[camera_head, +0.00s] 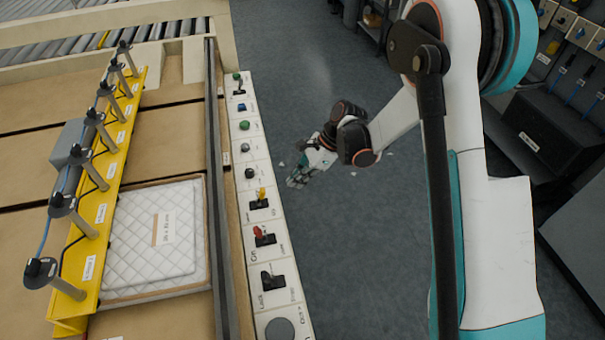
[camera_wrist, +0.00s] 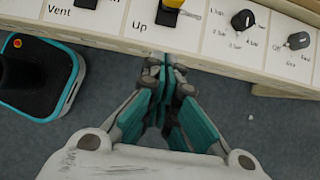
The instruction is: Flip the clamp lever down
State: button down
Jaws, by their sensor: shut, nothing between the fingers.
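A lever with a yellow handle (camera_head: 262,193) stands on the white control panel (camera_head: 243,160) in the head view. Its yellow end shows at the top edge of the wrist view (camera_wrist: 173,3), over a black base beside the label "Up". My gripper (camera_head: 298,179) is to the right of the panel, over the floor, apart from the lever. In the wrist view my gripper (camera_wrist: 170,64) has its fingers together and empty, just in front of the panel's edge.
A red lever (camera_head: 259,233) and a black lever (camera_head: 270,281) stand nearer on the panel. Small knobs (camera_head: 249,173) lie beyond the yellow lever. A yellow beam (camera_head: 112,190) with several posts stands left, beside a quilted white pad (camera_head: 150,240).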

aim_at(261, 197)
jog(key=a, duration=0.2)
jog(key=s+a+f+b, duration=0.1)
jog(key=a, duration=0.1)
jog(key=a+f, duration=0.1)
jog(key=shift+s+a+f, duration=0.2)
jog(key=shift+s+a, duration=0.05)
jog(key=shift+a, duration=0.15)
jog(key=shift+r, duration=0.1)
jog(key=shift+a, duration=0.1)
jog(key=shift+s+a+r+h, duration=0.1)
jog(key=shift+a+r+h, duration=0.1)
jog(key=shift+h, duration=0.1)
